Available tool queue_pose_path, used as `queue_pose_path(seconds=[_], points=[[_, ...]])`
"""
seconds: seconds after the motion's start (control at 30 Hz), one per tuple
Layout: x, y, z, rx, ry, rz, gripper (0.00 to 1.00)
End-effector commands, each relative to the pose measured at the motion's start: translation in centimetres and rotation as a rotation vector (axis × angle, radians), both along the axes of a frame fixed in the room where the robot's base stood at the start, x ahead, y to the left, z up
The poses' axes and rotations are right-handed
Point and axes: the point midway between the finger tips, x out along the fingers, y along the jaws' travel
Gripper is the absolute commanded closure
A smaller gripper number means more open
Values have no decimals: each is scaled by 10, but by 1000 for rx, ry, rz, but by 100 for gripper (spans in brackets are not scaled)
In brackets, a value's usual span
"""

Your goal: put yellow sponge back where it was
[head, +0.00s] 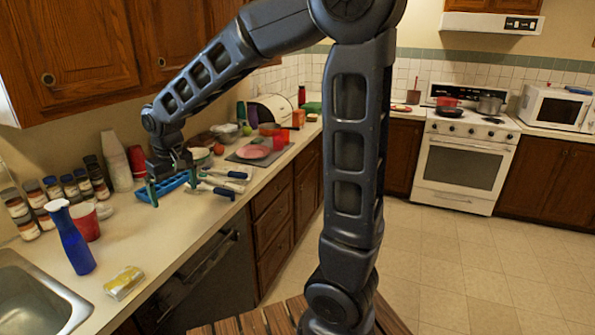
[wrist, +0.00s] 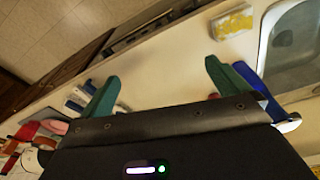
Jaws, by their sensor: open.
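The yellow sponge (head: 124,282) lies on the counter near its front edge, between the sink and the dark dishwasher front. It also shows in the wrist view (wrist: 232,22), at the top, beyond my gripper's fingers and apart from them. My gripper (head: 168,186) is over the counter beside the blue tray, well behind the sponge in the head view. In the wrist view its two green fingers (wrist: 160,85) are spread wide with nothing between them.
A blue bottle (head: 72,240) and a red cup (head: 85,221) stand near the sink (head: 30,300). Spice jars (head: 70,190) line the wall. A blue tray (head: 175,183) and white-and-blue utensils (head: 222,182) lie near my gripper. The counter between tray and sponge is clear.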

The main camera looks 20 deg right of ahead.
Motion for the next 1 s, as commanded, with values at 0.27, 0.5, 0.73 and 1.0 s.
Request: queue_pose_path(seconds=[0.27,0.5,0.73,1.0], points=[[-8,-118,41,37,-75,-163,0],[-39,-204,59,59,-140,-297,0],[-83,-270,64,71,-206,-423,0],[-124,-311,60,75,-261,-525,0]])
